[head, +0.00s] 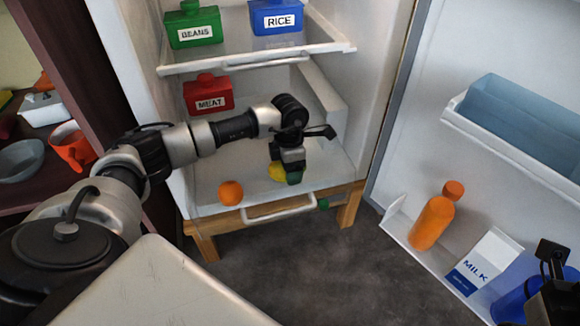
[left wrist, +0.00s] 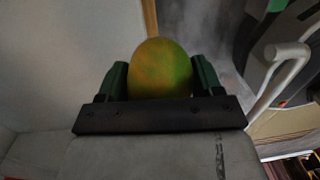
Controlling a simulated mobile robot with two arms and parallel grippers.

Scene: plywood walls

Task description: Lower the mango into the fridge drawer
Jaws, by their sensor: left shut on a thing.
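The yellow mango (head: 276,171) is held in my left gripper (head: 285,174) low inside the fridge, at the drawer. In the left wrist view the green-orange mango (left wrist: 160,68) sits between the two green fingers of my left gripper (left wrist: 158,80). The fridge drawer has a white front handle (head: 278,209) and see-through walls that are hard to make out. I cannot tell whether the mango touches the drawer floor. An orange (head: 231,193) lies at the drawer's left front. My right gripper (head: 554,262) shows in part at the lower right edge; its fingers are unclear.
A red MEAT box (head: 208,94) stands behind my arm, with green BEANS (head: 193,25) and blue RICE (head: 277,17) boxes on the shelf above. The open door at right holds an orange bottle (head: 436,217) and a MILK carton (head: 485,262). A brown cabinet stands left.

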